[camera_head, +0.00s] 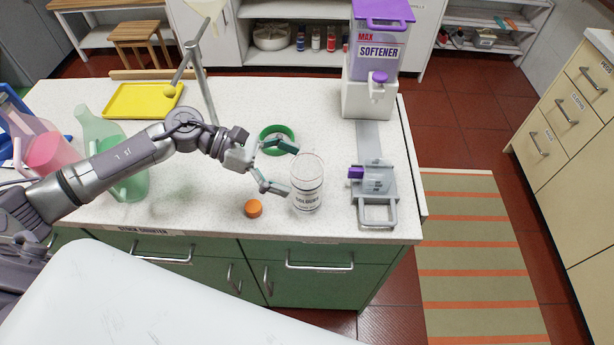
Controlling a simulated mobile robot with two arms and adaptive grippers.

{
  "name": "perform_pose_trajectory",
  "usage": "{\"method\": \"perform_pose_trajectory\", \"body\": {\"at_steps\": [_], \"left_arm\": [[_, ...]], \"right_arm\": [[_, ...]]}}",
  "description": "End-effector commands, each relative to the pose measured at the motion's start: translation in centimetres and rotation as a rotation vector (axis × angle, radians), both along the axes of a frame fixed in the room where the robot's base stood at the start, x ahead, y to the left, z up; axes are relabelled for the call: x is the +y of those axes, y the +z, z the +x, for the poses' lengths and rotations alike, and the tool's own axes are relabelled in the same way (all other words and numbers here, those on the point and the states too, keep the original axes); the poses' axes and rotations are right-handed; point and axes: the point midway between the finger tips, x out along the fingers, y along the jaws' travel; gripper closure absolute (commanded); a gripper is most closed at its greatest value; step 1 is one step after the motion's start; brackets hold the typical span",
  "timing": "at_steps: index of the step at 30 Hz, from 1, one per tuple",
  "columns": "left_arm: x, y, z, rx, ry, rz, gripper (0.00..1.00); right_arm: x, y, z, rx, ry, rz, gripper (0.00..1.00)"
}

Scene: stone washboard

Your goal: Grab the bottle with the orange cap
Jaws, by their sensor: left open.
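A clear and white bottle or jar (308,192) with a dark-lettered label stands upright on the pale counter. Its rounded top looks clear or open, and I see no orange cap on it. A small orange cap-like piece (253,208) sits on the counter to its left, apart from it. My left gripper (291,168) reaches in from the left with its fingers spread. It is just left of the bottle, with one fingertip beside or in front of its left side; I cannot tell whether they touch. Nothing is held. My right gripper is out of view.
A green ring (268,132) lies behind the gripper. A softener dispenser (368,95) and a grey slide with handle (377,210) stand to the right. Green jugs (95,128), a pink vessel (52,153) and a yellow tray (140,99) are left. The counter's front edge is close.

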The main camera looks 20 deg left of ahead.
Motion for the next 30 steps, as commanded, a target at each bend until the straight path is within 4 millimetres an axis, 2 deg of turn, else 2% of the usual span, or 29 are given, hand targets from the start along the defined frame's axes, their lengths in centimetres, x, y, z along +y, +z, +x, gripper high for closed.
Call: {"method": "perform_pose_trajectory", "body": {"at_steps": [1,4,9,16,17,26,27,30], "left_arm": [[-0.9,0.4,0.2,0.002,-0.002,-0.005,0.03],[-2.2,-0.3,0.6,0.001,-0.001,-0.004,0.03],[-3.6,-1.3,0.8,0.000,-0.001,-0.002,0.03],[-3.7,-1.6,0.9,0.000,0.000,0.000,0.03],[-3.7,-1.6,0.9,0.000,0.000,0.000,0.07],[-3.7,-1.5,0.8,0.000,-0.001,-0.001,0.57],[-3.7,-1.5,0.8,0.000,-0.001,-0.001,0.60],[-3.7,-1.5,0.8,0.000,-0.001,-0.001,0.60]], "right_arm": [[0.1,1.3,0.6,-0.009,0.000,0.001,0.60],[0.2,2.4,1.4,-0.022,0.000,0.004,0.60],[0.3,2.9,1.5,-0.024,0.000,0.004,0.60],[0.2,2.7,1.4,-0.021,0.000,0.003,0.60],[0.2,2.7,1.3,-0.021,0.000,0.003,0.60],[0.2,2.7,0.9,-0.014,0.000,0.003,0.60],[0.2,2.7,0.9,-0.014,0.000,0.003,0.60],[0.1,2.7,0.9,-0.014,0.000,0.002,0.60]]}}
